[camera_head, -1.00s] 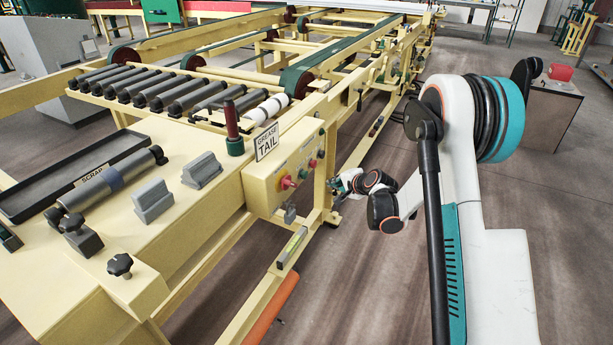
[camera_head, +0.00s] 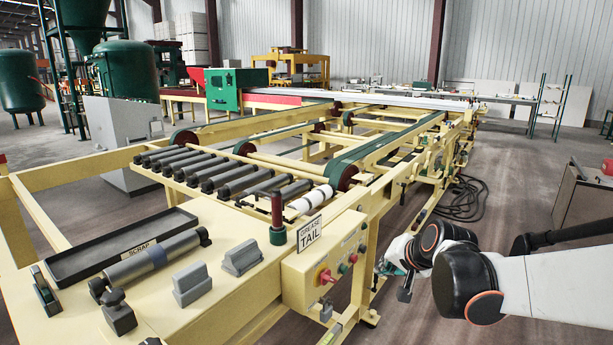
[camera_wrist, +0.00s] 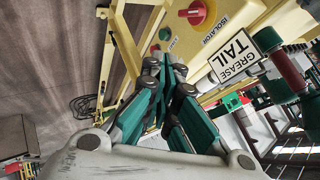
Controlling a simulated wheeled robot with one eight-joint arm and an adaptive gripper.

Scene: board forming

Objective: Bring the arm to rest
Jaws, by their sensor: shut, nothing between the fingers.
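My gripper (camera_wrist: 163,75) has teal and dark fingers and is shut with nothing between them in the wrist view. In the head view my gripper (camera_head: 389,268) is small and partly hidden by my wrist. It is just right of the control panel (camera_head: 330,270) at the end of the yellow conveyor frame, apart from it as far as I can tell. My white arm with black joints reaches in from the right edge of the head view. In the wrist view the red knob (camera_wrist: 197,13) on the panel is beyond the fingertips.
The yellow conveyor bench carries a grey roller (camera_head: 150,258), a scrap tray (camera_head: 120,243), grey blocks and a red-handled green-based item (camera_head: 277,220). A "GREASE TAIL" sign (camera_head: 309,233) stands by the panel. A brown cabinet (camera_head: 585,200) is at right. Floor between is open.

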